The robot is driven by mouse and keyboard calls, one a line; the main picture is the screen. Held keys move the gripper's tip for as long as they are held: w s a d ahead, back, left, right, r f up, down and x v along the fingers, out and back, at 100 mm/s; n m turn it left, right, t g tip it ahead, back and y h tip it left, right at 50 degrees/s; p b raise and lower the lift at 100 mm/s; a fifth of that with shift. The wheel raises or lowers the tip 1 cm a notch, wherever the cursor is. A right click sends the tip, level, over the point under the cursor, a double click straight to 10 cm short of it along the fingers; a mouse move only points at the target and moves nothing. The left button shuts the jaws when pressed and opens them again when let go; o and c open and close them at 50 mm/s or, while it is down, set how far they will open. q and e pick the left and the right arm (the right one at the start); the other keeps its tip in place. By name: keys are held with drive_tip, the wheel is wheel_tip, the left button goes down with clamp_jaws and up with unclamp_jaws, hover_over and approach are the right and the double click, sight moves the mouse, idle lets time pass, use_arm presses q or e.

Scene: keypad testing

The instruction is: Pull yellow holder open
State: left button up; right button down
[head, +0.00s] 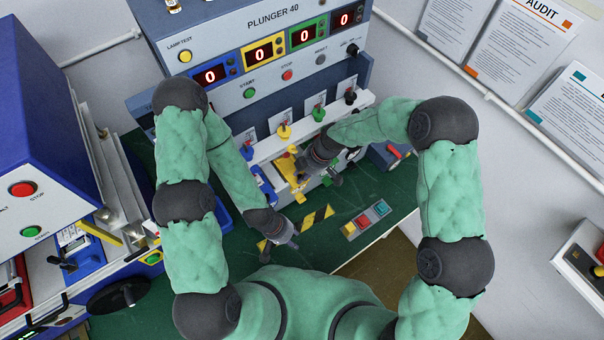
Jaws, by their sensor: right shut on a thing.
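The yellow holder (287,167) is at the front of the PLUNGER 40 machine, below a yellow-topped plunger (284,131). A yellow part of it extends toward the table. My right gripper (305,170) reaches in from the right and is shut at the holder's right side, partly covering it. The exact contact is small and partly hidden. My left gripper (291,243) hangs low over the green table (355,264), nearer to me than the holder and apart from it. Its fingers are too small and dark to tell open from shut.
Blue, green and black plungers flank the yellow one. A button box (367,218) and yellow-black striped marks lie on the table in front. A blue machine (40,130) crowds the left. A red-handled part (393,152) sits right of my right gripper.

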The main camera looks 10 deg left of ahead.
use_arm(q)
wheel_tip(320, 180, down, 3)
drive_tip(key=b, duration=0.3)
use_arm(e)
drive_tip(key=s+d, duration=0.7)
drive_tip(key=shift+f, duration=0.1)
drive_tip(key=c, duration=1.2)
unclamp_jaws()
use_arm(q)
drive_tip(key=shift+r, duration=0.1)
use_arm(e)
drive_tip(key=shift+a, duration=0.1)
drive_tip(key=v, duration=1.2)
